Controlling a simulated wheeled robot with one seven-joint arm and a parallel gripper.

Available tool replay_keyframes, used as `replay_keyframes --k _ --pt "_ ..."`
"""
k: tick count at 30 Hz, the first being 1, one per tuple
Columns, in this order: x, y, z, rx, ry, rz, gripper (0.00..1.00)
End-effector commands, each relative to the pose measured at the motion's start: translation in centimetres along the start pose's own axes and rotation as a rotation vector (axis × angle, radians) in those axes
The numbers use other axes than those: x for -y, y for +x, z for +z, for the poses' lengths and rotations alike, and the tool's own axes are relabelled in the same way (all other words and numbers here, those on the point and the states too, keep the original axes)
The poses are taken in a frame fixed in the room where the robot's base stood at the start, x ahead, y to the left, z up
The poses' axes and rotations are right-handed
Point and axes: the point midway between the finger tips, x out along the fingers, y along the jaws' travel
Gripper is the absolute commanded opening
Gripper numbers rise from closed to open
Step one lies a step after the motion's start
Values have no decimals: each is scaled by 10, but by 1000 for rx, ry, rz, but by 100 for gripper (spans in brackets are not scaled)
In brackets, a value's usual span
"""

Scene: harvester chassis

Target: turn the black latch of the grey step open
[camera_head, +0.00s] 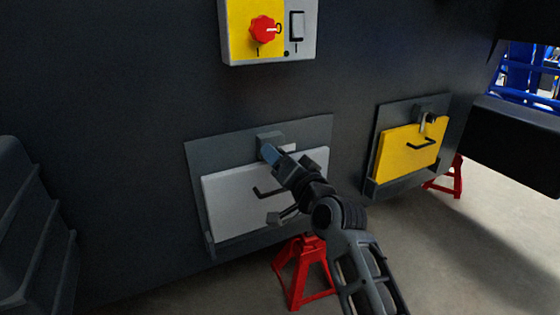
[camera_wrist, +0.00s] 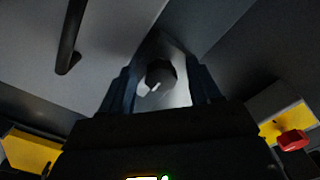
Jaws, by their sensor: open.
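The grey step (camera_head: 230,207) is a flat light panel in a dark frame on the chassis wall, with a black bar handle (camera_head: 268,192). A dark housing (camera_head: 271,138) sits above its upper edge. My gripper (camera_head: 270,154) reaches up to this housing and covers the latch in the head view. In the wrist view, the black latch (camera_wrist: 160,74) shows as a dark rounded piece in front of a pale surface. My open fingers (camera_wrist: 163,88) stand on either side of it. Whether they touch it cannot be told. The handle also shows in the wrist view (camera_wrist: 70,38).
A yellow step (camera_head: 405,150) with its own latch (camera_head: 429,118) and handle is at the right. A yellow and grey switch box (camera_head: 240,30) with a red knob (camera_head: 263,30) is above. A red stand (camera_head: 300,275) is below. Open floor lies at the right.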

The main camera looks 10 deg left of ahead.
Motion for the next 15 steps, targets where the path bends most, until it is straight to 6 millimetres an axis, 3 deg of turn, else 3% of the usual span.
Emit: replay_keyframes --k 15 --pt "0 -68 1 1 2 1 63"
